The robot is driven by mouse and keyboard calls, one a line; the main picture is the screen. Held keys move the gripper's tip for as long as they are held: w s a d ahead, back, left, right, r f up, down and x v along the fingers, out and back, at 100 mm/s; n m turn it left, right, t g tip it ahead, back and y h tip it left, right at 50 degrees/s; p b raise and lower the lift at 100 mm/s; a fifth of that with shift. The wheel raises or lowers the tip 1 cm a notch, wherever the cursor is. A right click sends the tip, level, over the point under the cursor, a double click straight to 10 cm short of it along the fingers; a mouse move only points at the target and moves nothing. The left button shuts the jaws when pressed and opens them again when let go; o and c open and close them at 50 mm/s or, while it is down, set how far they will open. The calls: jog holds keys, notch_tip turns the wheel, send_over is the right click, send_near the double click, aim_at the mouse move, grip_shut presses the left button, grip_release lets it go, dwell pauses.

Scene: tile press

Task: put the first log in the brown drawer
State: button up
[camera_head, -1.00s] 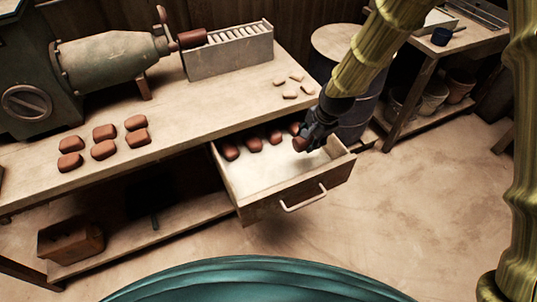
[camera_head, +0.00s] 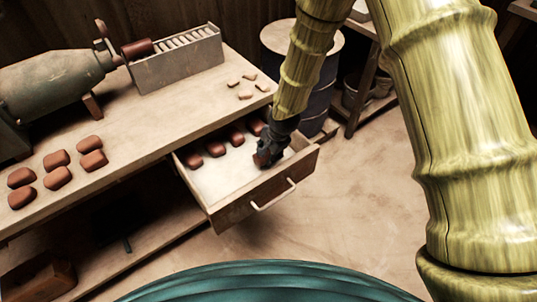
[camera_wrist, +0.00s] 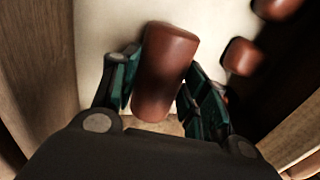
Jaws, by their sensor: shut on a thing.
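My gripper (camera_head: 266,158) is inside the open brown drawer (camera_head: 236,213), low over its pale floor near the right side. It is shut on a red-brown log (camera_wrist: 165,70). In the wrist view the log sits between both fingers, with the drawer floor (camera_wrist: 105,25) behind it. In the head view the gripper mostly hides this log. Several similar logs (camera_head: 215,148) lie in a row along the back of the drawer. Two of them show at the upper right of the wrist view (camera_wrist: 242,56). I cannot tell whether the held log touches the floor.
The green press (camera_head: 55,85) stands at the back left. A barrel (camera_head: 308,70) stands behind the drawer. The drawer's front floor area is clear.

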jog(key=shift+f, duration=0.6)
jog(key=shift+f, duration=0.15)
jog(key=o, duration=1.4)
jog(key=shift+c, duration=0.2)
jog(key=shift+s+d+r, duration=0.1)
jog(key=shift+r, duration=0.6)
jog(key=v, duration=1.1)
